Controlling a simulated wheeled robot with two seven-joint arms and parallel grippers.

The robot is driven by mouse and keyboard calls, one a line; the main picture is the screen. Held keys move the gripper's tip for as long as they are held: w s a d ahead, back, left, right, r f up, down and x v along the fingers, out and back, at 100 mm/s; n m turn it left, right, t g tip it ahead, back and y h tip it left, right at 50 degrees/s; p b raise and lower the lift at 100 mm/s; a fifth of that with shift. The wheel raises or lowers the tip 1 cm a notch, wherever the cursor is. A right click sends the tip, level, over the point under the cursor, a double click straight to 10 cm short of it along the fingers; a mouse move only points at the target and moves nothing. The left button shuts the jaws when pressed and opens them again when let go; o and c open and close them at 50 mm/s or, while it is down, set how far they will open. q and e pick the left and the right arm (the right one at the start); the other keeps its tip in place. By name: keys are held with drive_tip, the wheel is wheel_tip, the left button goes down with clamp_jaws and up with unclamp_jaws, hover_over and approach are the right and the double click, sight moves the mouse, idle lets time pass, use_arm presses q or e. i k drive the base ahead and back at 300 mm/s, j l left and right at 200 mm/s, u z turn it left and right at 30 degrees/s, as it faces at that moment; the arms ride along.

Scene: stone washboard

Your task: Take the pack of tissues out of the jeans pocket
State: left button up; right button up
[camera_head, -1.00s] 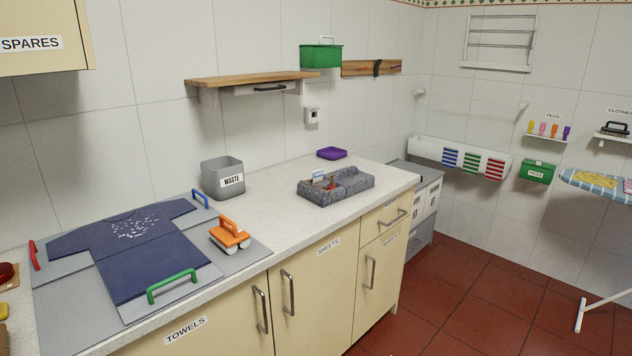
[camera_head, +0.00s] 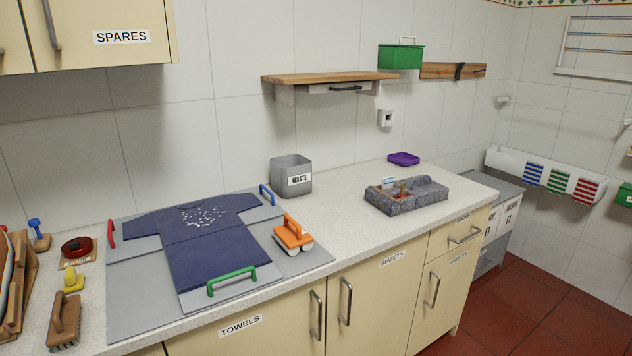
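I see no jeans and no pack of tissues that I can make out in this view. A dark blue short-sleeved shirt (camera_head: 213,255) lies spread on a grey board (camera_head: 140,292) on the counter, with white specks on its upper part. The board has red, blue and green handles. A grey stone washboard block (camera_head: 428,191) stands further right on the counter, with small items in its hollow that are too small to tell. Neither of my grippers is in view.
An orange roller tool (camera_head: 293,235) stands right of the shirt. A grey WASTE bin (camera_head: 290,174) and a purple dish (camera_head: 403,159) stand near the wall. Brushes and a red round object (camera_head: 76,247) crowd the left end. A wooden shelf (camera_head: 328,78) hangs above. The counter's middle is clear.

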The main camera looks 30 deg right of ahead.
sight(388, 182)
drive_tip(key=i+l+u, duration=0.1)
drive_tip(key=l+u, duration=0.2)
drive_tip(key=l, duration=0.4)
drive_tip(key=l+u, duration=0.35)
drive_tip(key=l, duration=0.35)
drive_tip(key=l+u, duration=0.3)
drive_tip(key=l, duration=0.4)
drive_tip(key=k+l+u, duration=0.15)
drive_tip(key=l+u, duration=0.2)
drive_tip(key=l, duration=0.3)
